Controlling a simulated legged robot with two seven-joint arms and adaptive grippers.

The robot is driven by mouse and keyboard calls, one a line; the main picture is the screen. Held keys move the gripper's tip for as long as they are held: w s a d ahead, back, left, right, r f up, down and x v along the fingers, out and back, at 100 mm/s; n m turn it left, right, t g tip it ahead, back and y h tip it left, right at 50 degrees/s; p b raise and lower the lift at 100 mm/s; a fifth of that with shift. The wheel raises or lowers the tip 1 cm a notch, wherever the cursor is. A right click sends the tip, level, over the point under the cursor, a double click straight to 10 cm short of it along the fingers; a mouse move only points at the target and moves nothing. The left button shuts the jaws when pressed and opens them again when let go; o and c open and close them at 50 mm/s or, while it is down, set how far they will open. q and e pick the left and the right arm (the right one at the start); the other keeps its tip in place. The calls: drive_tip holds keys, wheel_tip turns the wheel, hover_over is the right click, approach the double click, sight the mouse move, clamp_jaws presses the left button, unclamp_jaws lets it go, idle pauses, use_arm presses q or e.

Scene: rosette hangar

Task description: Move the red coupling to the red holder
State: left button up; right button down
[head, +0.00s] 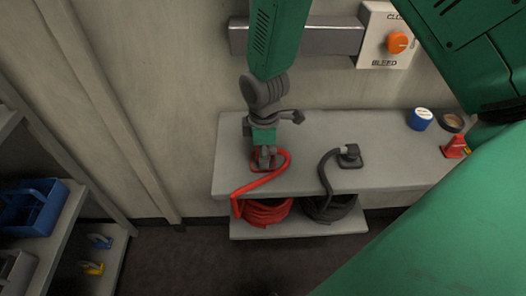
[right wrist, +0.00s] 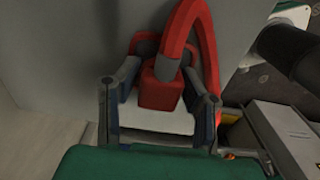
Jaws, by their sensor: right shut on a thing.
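The red coupling (right wrist: 160,92) is a red block with a thick red hose arching up from it in the right wrist view. My right gripper (head: 265,158) is shut on it, one finger on each side, low over the left part of the grey bench. In the head view the gripper largely covers the coupling. A bit of red shows around the fingertips there; I cannot tell whether it is the red holder or the coupling itself. The red hose (head: 270,178) runs over the bench's front edge to a red coil below. My left gripper is not in view.
A black coupling (head: 349,152) with its black hose stands right of my gripper. A blue roll (head: 420,119), a dark ring (head: 452,122) and a small red object (head: 455,146) are at the bench's right. A valve panel (head: 386,38) and grey rail (head: 300,37) are on the wall.

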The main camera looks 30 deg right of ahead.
drive_tip(key=shift+p, duration=0.3)
idle(0.4)
drive_tip(key=shift+f, duration=0.3)
drive_tip(key=c, duration=0.9)
unclamp_jaws()
drive_tip(key=shift+r, duration=0.15)
drive_tip(key=shift+r, duration=0.3)
wheel_tip(320, 180, up, 11)
drive_tip(key=shift+r, duration=0.1)
